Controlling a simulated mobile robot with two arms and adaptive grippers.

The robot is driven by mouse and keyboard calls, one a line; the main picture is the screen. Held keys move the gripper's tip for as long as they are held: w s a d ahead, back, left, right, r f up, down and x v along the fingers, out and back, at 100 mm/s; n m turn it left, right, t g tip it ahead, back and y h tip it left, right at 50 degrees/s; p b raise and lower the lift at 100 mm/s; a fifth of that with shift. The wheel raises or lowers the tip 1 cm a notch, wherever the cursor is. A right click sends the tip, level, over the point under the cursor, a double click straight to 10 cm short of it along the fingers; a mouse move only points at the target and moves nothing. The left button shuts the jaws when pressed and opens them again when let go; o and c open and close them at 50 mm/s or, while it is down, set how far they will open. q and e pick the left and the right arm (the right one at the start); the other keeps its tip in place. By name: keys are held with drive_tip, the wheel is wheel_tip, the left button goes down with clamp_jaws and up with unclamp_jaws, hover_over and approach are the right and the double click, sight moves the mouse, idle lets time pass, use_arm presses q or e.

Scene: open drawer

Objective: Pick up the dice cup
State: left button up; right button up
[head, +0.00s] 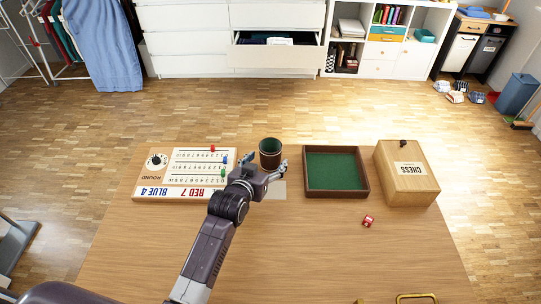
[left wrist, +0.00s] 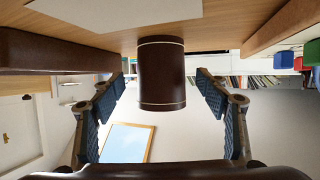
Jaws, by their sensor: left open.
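The dice cup (head: 270,147) is dark brown with a green inside and stands upright near the back middle of the table. My left gripper (head: 264,163) is open just on the near side of the cup, with its fingers spread towards either side. In the left wrist view, which looks upside down, the cup (left wrist: 161,75) shows between the two open blue-padded fingers, with a gap on each side. The cup's near lower part is partly hidden by the gripper in the head view. My right gripper is not in view.
A green-lined tray (head: 336,194) lies right of the cup, with a wooden chess box (head: 408,178) beyond it. A red die (head: 368,221) lies in front of the tray. A scoreboard (head: 184,192) with pegs is on the left. The table's front (head: 300,260) is mostly clear.

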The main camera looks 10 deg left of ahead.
use_arm(q)
drive_tip(key=shift+x, duration=1.25)
drive_tip(key=x, duration=0.2)
drive_tip(key=shift+w+f, duration=0.25)
drive_tip(key=c, duration=1.3)
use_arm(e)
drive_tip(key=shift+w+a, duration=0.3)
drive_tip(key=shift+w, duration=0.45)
